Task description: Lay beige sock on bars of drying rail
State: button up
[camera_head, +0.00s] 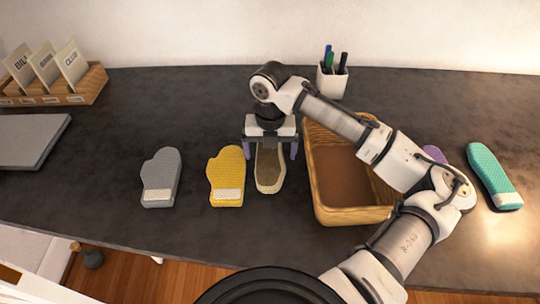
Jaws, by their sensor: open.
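An elongated beige item (269,182) with a darker olive-brown middle lies on the dark tabletop, left of the wicker basket. It may be the beige sock, but I cannot tell for sure. My gripper (270,153) is open above its far end, with one finger on each side. The gripper hides that far end, and I cannot tell whether the fingers touch it. I see no drying rail with bars in this view.
A wicker basket (316,190) stands close right. Yellow (226,172) and grey (161,174) mittens lie left; a teal item (489,172) and partly hidden purple item (433,154) lie right. A pen cup (331,84), card box (88,88) and grey slab (30,142) stand farther off.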

jog(key=shift+f, duration=0.25)
dwell(0.4)
jog(key=c, duration=1.1)
jog(key=shift+c, duration=0.2)
jog(key=shift+r, duration=0.2)
